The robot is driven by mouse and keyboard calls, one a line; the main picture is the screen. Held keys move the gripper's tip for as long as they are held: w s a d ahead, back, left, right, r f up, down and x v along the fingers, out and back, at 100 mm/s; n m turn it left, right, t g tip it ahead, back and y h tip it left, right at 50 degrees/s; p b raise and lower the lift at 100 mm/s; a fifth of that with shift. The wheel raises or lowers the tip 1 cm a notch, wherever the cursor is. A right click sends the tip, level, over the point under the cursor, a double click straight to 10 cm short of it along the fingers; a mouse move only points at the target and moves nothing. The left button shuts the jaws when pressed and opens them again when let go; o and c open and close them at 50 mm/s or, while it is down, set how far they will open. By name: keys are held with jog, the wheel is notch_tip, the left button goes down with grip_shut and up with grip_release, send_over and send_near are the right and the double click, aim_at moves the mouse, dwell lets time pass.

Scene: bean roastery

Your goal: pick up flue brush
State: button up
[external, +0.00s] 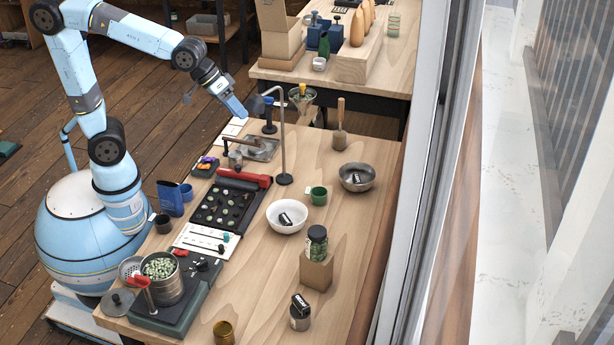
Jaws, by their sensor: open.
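A tool with an upright wooden handle and a wider grey-brown head (340,138) stands near the far right edge of the wooden bench (333,211). It looks most like the flue brush, but it is too small to be sure. My gripper (240,110) is open, raised over the far left part of the bench. It is well to the left of that tool and apart from it. Its fingers show nearly edge-on, and I see nothing held between them.
A thin metal stand (283,150) rises between my gripper and the tool, with a glass funnel (302,97) behind it. A black tray (228,207) lies at left.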

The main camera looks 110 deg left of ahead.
jog(key=w+a+f+n+t, duration=0.1)
jog(key=w+a+f+n, duration=0.15)
jog(key=w, duration=0.25)
jog(key=w+a+f+n+t, duration=0.1)
jog(key=w+a+f+n, duration=0.1)
jog(key=w+a+n, duration=0.3)
jog(key=w+a+n+t, duration=0.3)
jog(key=w+a+n, duration=0.35)
jog(key=a, duration=0.35)
jog(key=s+a+r+n+t+y, duration=0.1)
jog(key=s+a+r+n+y, duration=0.25)
jog(key=a+n, duration=0.45)
jog(key=s+a+r+n+t+y, duration=0.1)
jog(key=s+a+r+n+y, duration=0.25)
jog(key=a, duration=0.75)
jog(key=s+a+r+n+t+y, duration=0.1)
jog(key=s+a+r+n, duration=0.2)
jog(key=a+r+n, duration=0.55)
jog(key=m, duration=0.1)
send_near(341, 112)
jog(key=x, duration=0.7)
jog(key=a+x, duration=0.1)
jog(key=x, duration=0.2)
jog(key=shift+s+a+f, duration=0.1)
jog(key=shift+s+f, duration=0.05)
jog(key=shift+f, duration=0.25)
grip_shut()
